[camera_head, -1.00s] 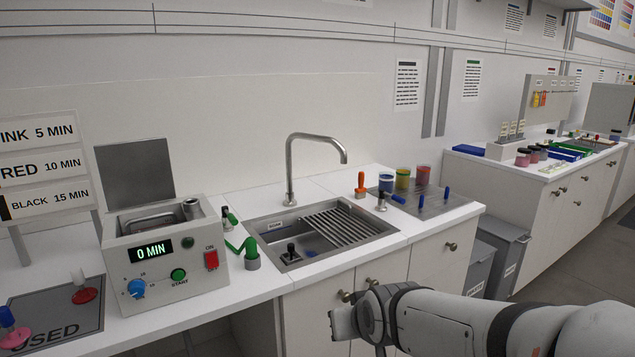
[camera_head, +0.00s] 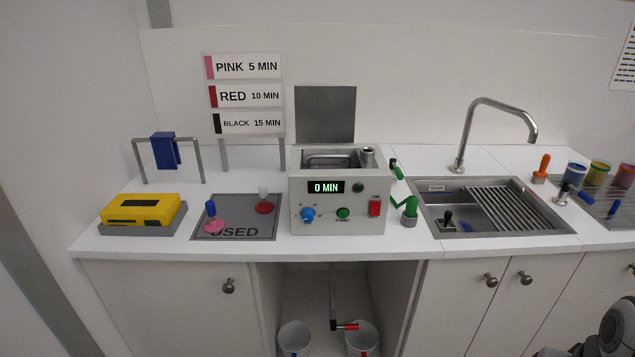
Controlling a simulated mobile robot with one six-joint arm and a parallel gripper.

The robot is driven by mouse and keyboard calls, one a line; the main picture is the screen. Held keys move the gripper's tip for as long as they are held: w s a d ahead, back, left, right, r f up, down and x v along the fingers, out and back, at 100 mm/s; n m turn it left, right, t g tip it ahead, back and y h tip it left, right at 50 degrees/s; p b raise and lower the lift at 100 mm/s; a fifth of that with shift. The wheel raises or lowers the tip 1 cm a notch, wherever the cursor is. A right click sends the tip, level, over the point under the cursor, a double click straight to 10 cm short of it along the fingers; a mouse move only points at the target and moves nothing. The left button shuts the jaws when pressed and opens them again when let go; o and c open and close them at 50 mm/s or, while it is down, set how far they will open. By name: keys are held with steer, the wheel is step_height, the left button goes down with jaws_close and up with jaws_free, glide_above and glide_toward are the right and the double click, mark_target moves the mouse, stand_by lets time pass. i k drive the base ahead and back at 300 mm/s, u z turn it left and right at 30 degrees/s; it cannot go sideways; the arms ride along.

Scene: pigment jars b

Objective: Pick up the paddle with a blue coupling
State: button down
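On the grey USED mat (camera_head: 262,205) stands a small tool with a pink round foot and a blue upper part (camera_head: 211,211). Beside it is one with a red foot and a pale top (camera_head: 264,200). On the right tray (camera_head: 596,211) lie small blue-ended pieces (camera_head: 613,208). A small blue piece (camera_head: 464,227) lies in the sink by a black-topped tool (camera_head: 447,219). Which is the paddle with a blue coupling I cannot tell. My gripper (camera_head: 550,352) shows only in part at the bottom right edge, far from these; its fingers are not clear.
The heater box (camera_head: 340,203) reads 0 MIN. A green jointed piece (camera_head: 406,207) stands beside it. A yellow box (camera_head: 141,210) and a rack with a blue cloth (camera_head: 164,150) are at left. The sink (camera_head: 545,221) has a tall tap (camera_head: 478,120). Buckets (camera_head: 295,338) stand below.

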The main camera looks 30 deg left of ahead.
mark_target(213, 225)
steer(key=u, duration=1.75)
steer(key=i, duration=1.35)
steer(key=u, duration=0.4)
